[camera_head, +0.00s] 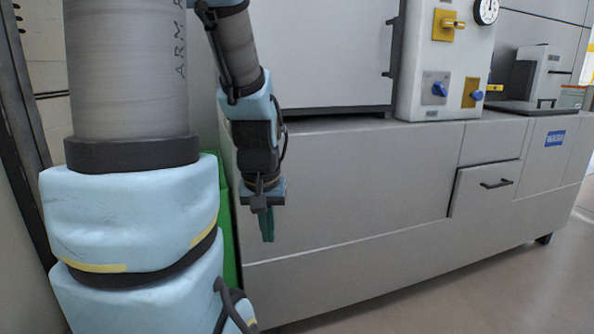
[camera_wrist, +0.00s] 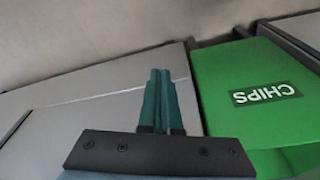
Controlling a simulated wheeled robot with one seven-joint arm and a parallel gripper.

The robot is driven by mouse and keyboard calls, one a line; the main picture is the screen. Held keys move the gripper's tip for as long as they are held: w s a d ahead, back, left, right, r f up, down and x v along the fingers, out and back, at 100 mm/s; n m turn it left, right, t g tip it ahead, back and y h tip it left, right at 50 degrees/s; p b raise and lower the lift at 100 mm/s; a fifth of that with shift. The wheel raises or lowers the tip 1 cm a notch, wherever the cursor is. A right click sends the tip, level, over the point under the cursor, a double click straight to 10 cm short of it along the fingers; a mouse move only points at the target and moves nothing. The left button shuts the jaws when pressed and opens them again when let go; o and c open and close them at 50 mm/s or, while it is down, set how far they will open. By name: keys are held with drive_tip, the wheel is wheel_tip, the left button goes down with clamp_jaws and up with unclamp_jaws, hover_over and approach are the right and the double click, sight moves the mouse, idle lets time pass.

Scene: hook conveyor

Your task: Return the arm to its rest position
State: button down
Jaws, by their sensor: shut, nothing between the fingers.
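My gripper (camera_head: 267,226) hangs pointing down at the end of my arm, in front of the grey cabinet's left part in the head view. Its green fingers are together and hold nothing. The wrist view shows the two fingers (camera_wrist: 160,98) side by side, shut, with the dark gripper plate below them. My thick grey and light-blue arm links fill the left of the head view and hide part of what is behind them.
The long grey cabinet (camera_head: 370,185) has a wash label (camera_head: 555,138) and a drawer handle (camera_head: 496,183). A control panel (camera_head: 445,60) with knobs stands on it. A green chips bin (camera_wrist: 255,75) is right of my fingers in the wrist view. Floor at right (camera_head: 480,295) is clear.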

drive_tip(key=s+a+f+g, duration=0.1)
drive_tip(key=s+f, duration=0.1)
drive_tip(key=s, duration=0.1)
wheel_tip(320, 180, up, 31)
drive_tip(key=p, duration=3)
drive_tip(key=shift+w+f+m, duration=0.2)
drive_tip(key=shift+w+m, duration=0.05)
drive_tip(key=shift+m, duration=0.05)
drive_tip(key=shift+d, duration=0.1)
